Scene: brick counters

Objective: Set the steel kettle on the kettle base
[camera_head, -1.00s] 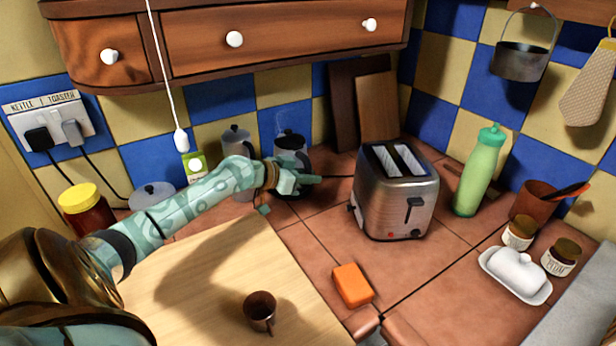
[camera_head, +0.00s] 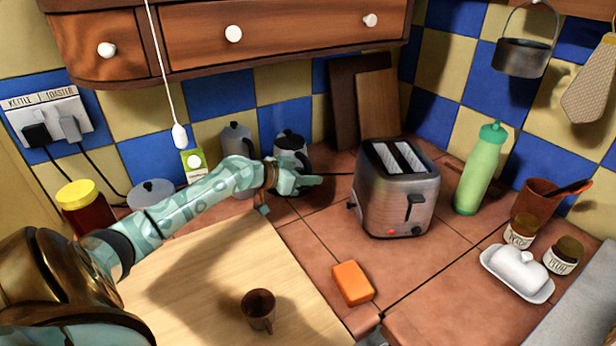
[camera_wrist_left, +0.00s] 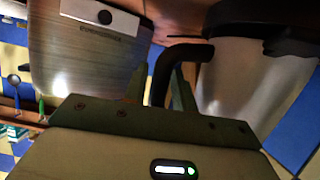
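The steel kettle (camera_head: 289,143), with a black lid, stands at the back of the counter, left of the toaster; its lower part is hidden behind my left gripper (camera_head: 303,181). In the left wrist view the kettle's steel body (camera_wrist_left: 240,85) is at the right, and its black handle (camera_wrist_left: 160,82) curves down between my left fingers (camera_wrist_left: 160,88). The fingers are apart, with narrow gaps beside the handle; firm contact is not visible. I cannot make out the kettle base; my arm covers part of the counter. My right gripper is not in view.
The toaster (camera_head: 395,195) stands close to the right of the gripper. A moka pot (camera_head: 237,140) is behind my arm. A green bottle (camera_head: 480,170) stands right.

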